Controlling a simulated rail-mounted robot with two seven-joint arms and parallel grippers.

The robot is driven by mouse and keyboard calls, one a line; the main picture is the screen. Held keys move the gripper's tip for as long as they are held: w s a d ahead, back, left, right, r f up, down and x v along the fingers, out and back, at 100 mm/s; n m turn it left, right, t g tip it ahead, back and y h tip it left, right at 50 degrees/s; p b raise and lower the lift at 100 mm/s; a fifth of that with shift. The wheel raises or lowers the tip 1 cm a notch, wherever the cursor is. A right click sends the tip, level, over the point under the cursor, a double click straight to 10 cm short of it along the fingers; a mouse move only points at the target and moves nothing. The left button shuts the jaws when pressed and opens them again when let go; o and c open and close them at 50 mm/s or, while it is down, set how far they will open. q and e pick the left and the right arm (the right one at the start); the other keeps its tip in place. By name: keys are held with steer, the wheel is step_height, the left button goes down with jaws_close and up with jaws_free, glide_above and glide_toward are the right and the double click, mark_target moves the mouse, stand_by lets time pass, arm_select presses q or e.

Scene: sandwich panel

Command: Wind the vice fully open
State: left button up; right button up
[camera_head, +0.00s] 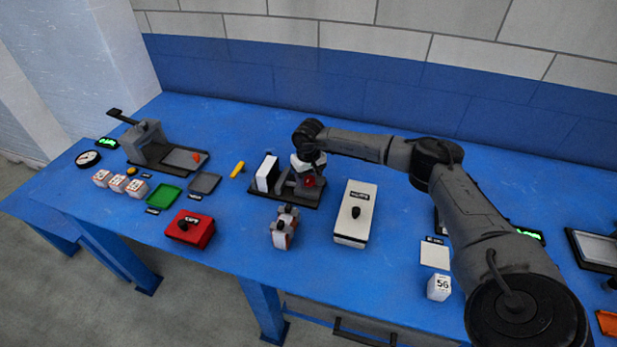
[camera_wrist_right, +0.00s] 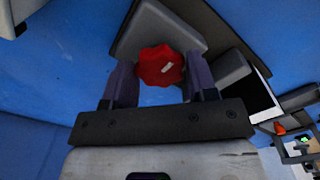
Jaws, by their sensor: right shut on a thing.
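The vice (camera_head: 256,192) stands near the middle of the blue bench, with a dark base, grey blocks and a white upright slab (camera_head: 267,173) at its left part. Its red lobed knob (camera_head: 309,182) is on the right part. My right gripper (camera_head: 307,176) is at the knob, coming from above and behind. In the right wrist view the knob (camera_wrist_right: 160,66) sits between the two fingers of my right gripper (camera_wrist_right: 158,78), which are shut on it. The width of the jaw gap cannot be told clearly. My left gripper is not in view.
A white box (camera_head: 346,225) with a black knob stands right of the vice. Two small grey-white pieces (camera_head: 281,236) stand in front. A red box (camera_head: 189,231), trays and another grey fixture (camera_head: 142,137) are to the left. Bare bench lies behind the vice.

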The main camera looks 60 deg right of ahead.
mark_target(309, 179)
steer(key=shift+r, duration=0.1)
steer(key=o, duration=0.8)
steer(key=shift+o, duration=0.5)
step_height(309, 179, up, 14)
steer(key=p, duration=0.2)
